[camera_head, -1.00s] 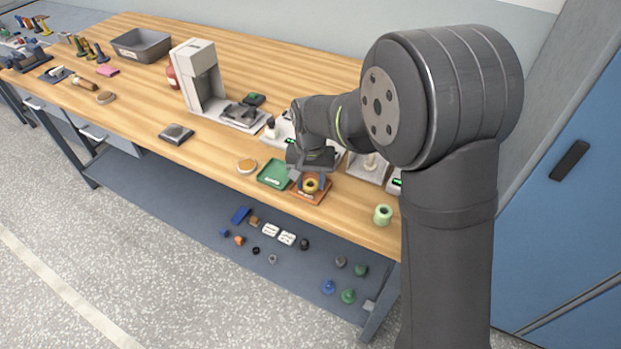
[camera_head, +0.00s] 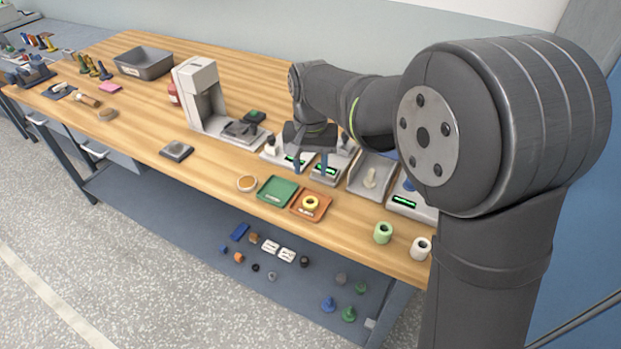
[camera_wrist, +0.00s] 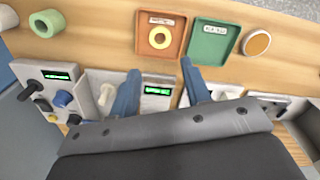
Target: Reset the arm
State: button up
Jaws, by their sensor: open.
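My gripper (camera_head: 312,160) is open, with its two blue fingers apart and nothing between them. It hangs above the row of white stations with green displays at the front right of the bench. It also shows in the wrist view (camera_wrist: 160,90). A yellow bobbin (camera_head: 311,203) lies in the orange tray (camera_head: 297,210); both also show in the wrist view, the bobbin (camera_wrist: 160,37) inside the tray (camera_wrist: 142,48). The green tray (camera_head: 277,184) beside it is empty. My gripper is apart from both trays.
A pale green bobbin (camera_head: 383,233) and a white one (camera_head: 421,247) stand near the bench's front edge. A tall grey-white machine (camera_head: 201,95) stands behind left. A grey bin (camera_head: 145,62) is at the back. Several small items lie on the lower shelf. The front left bench top is mostly clear.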

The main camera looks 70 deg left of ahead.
jog(key=shift+r, duration=0.5)
jog(key=shift+f, duration=0.1)
jog(key=shift+f, duration=4.05)
